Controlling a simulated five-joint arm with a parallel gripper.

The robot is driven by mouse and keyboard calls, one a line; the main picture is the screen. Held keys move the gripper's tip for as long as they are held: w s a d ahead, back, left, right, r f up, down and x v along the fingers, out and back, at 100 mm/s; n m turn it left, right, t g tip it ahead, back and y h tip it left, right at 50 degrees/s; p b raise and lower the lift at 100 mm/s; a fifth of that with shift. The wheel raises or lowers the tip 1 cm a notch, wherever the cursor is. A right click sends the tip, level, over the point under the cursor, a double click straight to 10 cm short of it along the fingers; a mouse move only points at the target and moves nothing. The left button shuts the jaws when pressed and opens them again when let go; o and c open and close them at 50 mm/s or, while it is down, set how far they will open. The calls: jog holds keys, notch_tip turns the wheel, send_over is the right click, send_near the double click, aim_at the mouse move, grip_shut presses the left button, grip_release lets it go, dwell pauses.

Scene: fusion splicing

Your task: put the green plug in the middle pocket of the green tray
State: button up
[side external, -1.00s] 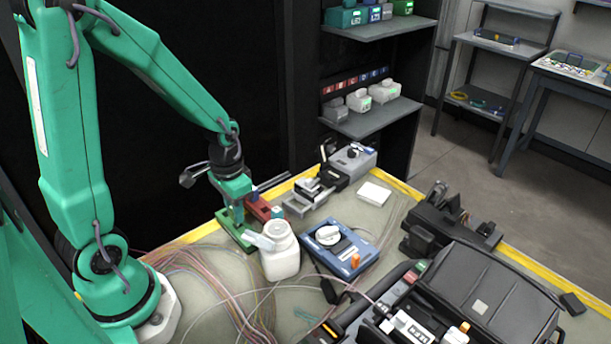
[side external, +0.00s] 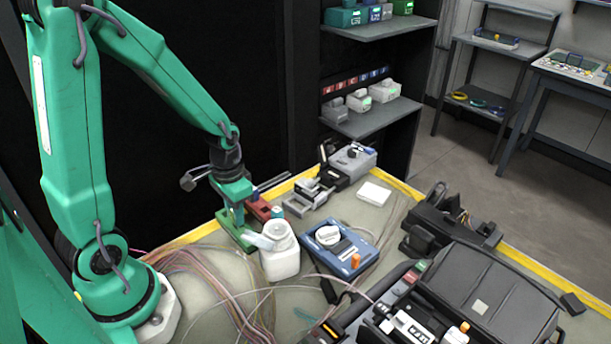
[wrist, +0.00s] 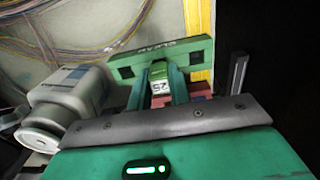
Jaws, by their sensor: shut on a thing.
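The green tray (wrist: 192,51) lies flat on the bench, with a dark square pocket showing near each end in the wrist view. It also shows low beside my gripper in the side view (side external: 246,242). My gripper (wrist: 159,76) is shut on the green plug (wrist: 160,88), which has a white label with dark marks. The plug is between the fingers at the middle of the tray. The middle pocket is hidden behind plug and fingers, so I cannot tell how deep the plug sits. In the side view my gripper (side external: 235,214) hides the plug.
A white bottle (side external: 281,256) stands close to the tray's right. A red tray (side external: 257,209) lies just behind. A blue device (side external: 340,247) sits farther right. Loose fibres (side external: 205,275) spread across the bench in front.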

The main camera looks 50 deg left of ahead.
jog(key=shift+f, duration=0.6)
dwell(0.7)
jog(key=o, duration=0.9)
jog(key=shift+o, duration=0.2)
jog(key=shift+r, duration=3)
jog(key=shift+r, duration=0.1)
